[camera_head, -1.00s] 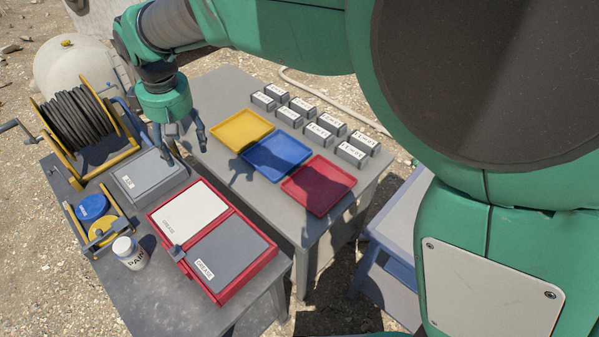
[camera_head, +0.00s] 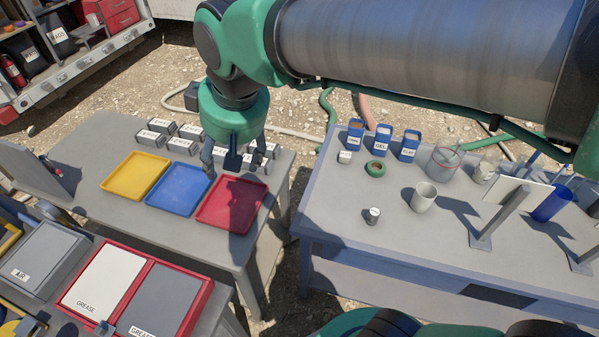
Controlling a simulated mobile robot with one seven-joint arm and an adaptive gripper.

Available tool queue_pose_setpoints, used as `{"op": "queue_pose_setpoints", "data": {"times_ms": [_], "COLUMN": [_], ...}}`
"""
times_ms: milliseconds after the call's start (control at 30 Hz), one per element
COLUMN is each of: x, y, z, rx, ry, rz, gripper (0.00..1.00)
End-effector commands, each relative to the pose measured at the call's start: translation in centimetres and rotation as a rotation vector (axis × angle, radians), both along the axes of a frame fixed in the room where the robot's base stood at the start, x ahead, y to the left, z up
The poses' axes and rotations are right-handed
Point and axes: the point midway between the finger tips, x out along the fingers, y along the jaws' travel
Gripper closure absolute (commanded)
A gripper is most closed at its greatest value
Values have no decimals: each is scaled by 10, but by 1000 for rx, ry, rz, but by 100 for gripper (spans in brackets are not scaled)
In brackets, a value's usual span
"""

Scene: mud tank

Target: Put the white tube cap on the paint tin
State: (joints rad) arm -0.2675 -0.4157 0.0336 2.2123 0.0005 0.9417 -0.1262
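My gripper (camera_head: 233,160) hangs pointing down over the back edge of the blue and red trays, its dark fingers spread apart with nothing visible between them. On the right table, a small white cylinder with a dark band (camera_head: 373,215) stands near the front, and a small white block-like piece (camera_head: 345,157) sits near the blue containers. I cannot tell for sure whether either one is the white tube cap. The paint tin is out of view now; the earlier view showed it on the left table, in front of the grease case.
Yellow (camera_head: 137,176), blue (camera_head: 178,188) and red (camera_head: 231,203) trays lie on the middle table, with several grey labelled blocks behind. A grease case (camera_head: 92,276) is lower left.

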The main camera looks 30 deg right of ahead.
Motion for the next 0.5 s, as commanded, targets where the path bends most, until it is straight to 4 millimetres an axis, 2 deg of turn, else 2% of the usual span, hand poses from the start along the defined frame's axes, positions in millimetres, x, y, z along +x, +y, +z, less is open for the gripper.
{"op": "queue_pose_setpoints", "data": {"times_ms": [33, 200, 400, 500], "x": [-11, -47, -87, -102], "y": [-15, -55, -91, -103], "z": [0, -7, -20, -27], "rx": [7, 28, 51, 60], "ry": [-12, -45, -84, -99], "rz": [-37, -153, -280, -328], "gripper": [37, 37, 37, 37]}}
